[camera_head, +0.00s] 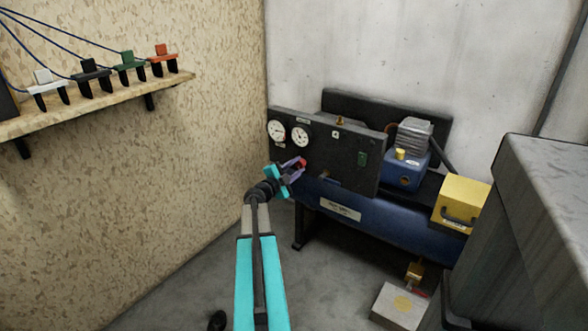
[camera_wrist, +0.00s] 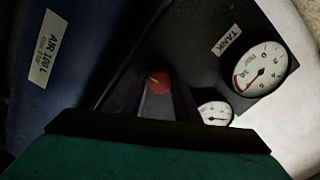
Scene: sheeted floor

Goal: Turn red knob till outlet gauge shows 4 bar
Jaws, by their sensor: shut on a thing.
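The red knob (camera_head: 302,162) is on the front of a dark panel (camera_head: 345,160). In the wrist view the knob (camera_wrist: 158,79) sits between my two dark fingers, and a small pale mark shows on its face. My gripper (camera_head: 297,166) is shut on the knob; it also shows in the wrist view (camera_wrist: 158,90). A gauge labelled TANK (camera_wrist: 258,70) is clear in the wrist view. A second gauge (camera_wrist: 215,112) is partly hidden behind my gripper. In the head view two white gauges (camera_head: 276,131) (camera_head: 299,136) sit at the panel's upper left; their readings are too small to tell.
A blue tank (camera_head: 385,222) with a motor (camera_head: 403,170) stands behind and below the panel. A yellow box (camera_head: 461,203) is at right, near a large grey block (camera_head: 530,230). A shelf (camera_head: 100,100) with several coloured clips is on the left wall. Floor at left is mostly clear.

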